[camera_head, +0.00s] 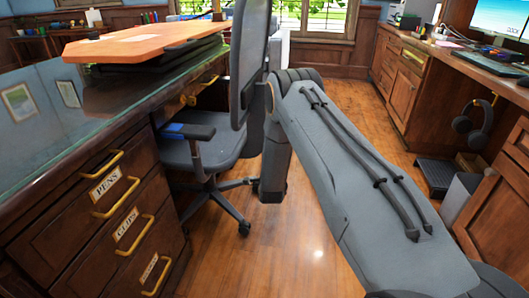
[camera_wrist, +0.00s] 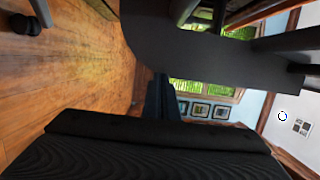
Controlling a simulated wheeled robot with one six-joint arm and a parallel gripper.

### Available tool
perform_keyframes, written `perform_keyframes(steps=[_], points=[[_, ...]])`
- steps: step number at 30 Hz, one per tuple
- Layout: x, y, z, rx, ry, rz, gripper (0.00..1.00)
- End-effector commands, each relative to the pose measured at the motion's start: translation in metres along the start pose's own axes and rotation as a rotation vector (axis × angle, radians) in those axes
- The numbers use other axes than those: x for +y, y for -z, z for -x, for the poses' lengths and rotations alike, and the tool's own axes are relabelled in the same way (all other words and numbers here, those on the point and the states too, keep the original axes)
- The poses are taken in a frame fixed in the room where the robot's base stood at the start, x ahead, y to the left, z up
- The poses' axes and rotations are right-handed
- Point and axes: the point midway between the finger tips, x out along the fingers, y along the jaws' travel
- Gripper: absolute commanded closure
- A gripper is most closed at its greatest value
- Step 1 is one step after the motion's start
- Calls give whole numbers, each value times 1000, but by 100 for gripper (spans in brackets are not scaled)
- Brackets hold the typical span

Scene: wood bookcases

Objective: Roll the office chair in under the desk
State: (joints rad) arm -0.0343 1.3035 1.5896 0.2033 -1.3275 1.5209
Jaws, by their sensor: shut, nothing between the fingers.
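The office chair (camera_head: 250,62) stands upright beside the left desk (camera_head: 105,118), just past its labelled drawers. Its grey seat (camera_head: 212,152) and blue-topped armrest are at the desk's side, and the seat's left part is hidden by the drawer unit. Its wheeled base is on the floor. In the wrist view, which is turned sideways, a large dark chair part (camera_wrist: 215,38) fills the upper middle. My gripper (camera_wrist: 160,84) is shut and empty, with its fingertips close to that dark part; contact cannot be told. In the head view my arm hides the gripper.
An orange board on a black stand (camera_head: 145,42) sits on the left desk. A wooden counter (camera_head: 445,55) with a monitor runs along the right. Headphones (camera_head: 473,122) and a small black step (camera_head: 437,178) are below it. Wood floor (camera_head: 345,105) between is clear.

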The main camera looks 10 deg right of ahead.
Motion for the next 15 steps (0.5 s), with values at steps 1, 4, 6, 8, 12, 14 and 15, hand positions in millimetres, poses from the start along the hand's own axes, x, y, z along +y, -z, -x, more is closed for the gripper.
perform_keyframes(steps=[1,4,6,8,12,14,15], points=[[-1,7,2,2,-1,1,100],[-1,21,4,-1,-3,1,100],[-1,25,13,-7,-4,0,100],[-1,23,28,-9,-5,0,100],[-2,24,59,-7,-3,0,100],[-1,24,70,-7,-3,1,100],[-1,24,77,-7,-3,1,100]])
